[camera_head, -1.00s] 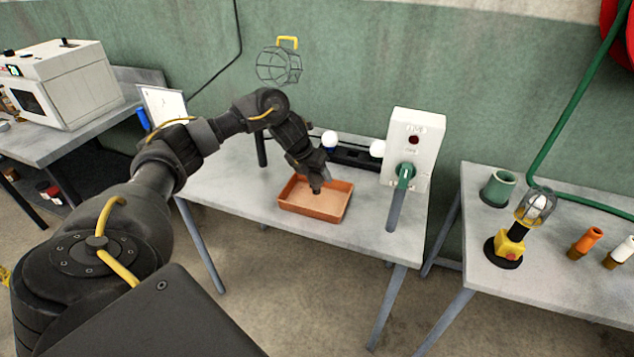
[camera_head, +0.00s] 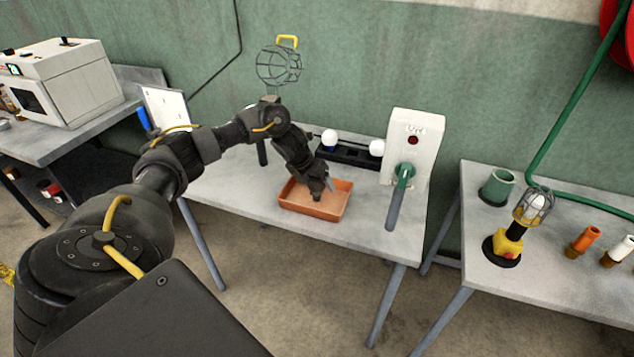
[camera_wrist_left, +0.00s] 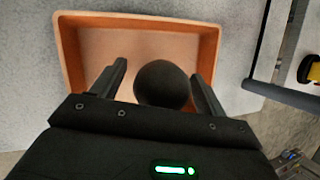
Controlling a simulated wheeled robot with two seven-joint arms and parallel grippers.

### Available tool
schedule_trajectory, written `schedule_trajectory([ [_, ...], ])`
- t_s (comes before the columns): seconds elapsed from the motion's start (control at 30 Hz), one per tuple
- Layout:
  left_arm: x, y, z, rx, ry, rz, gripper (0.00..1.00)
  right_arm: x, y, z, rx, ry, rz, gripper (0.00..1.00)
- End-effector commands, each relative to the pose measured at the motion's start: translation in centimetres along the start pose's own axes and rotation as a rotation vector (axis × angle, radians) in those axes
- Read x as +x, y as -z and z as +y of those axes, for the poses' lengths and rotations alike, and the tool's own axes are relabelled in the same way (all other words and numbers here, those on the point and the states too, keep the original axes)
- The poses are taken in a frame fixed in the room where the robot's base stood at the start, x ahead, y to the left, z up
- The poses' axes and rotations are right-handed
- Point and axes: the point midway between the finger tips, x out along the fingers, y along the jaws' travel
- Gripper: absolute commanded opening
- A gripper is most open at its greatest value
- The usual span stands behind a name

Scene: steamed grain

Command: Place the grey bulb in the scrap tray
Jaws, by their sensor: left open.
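The orange scrap tray (camera_head: 298,206) stands on the middle table and fills much of the left wrist view (camera_wrist_left: 68,60). My left gripper (camera_head: 325,190) points down into it. In the left wrist view the gripper (camera_wrist_left: 160,84) is open, one finger on each side of a dark round bulb (camera_wrist_left: 162,84), with a gap on both sides. The bulb appears over the tray floor; I cannot tell whether it touches it. In the head view the bulb is hidden by the gripper. My right gripper is out of view.
Behind the tray is a black rack (camera_head: 350,156) with two white bulbs. A white switch box (camera_head: 418,140) with a green lever stands right of the tray. A caged lamp (camera_head: 534,205) stands on the right table. The table front beside the tray is clear.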

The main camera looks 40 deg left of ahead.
Motion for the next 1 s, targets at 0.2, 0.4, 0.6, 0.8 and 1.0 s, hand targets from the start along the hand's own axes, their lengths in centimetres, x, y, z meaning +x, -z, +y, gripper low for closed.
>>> schedule_trajectory([
  [0.2, -1.0, -0.2, -0.1, 0.0, 0.001, -0.004, 0.74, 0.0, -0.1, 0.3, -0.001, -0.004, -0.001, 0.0],
  [0.4, -4.8, -0.2, 0.0, 0.002, 0.0, -0.007, 0.74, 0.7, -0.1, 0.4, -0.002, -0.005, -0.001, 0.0],
  [0.6, -8.9, -0.2, 0.0, 0.001, 0.0, -0.005, 0.74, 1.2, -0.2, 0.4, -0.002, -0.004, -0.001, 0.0],
  [0.8, -11.7, -0.2, 0.0, 0.001, -0.001, -0.003, 0.74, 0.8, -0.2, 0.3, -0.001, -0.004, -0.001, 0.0],
  [1.0, -12.3, -0.1, -0.1, 0.0, 0.0, 0.0, 0.74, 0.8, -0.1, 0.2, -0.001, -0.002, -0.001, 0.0],
])
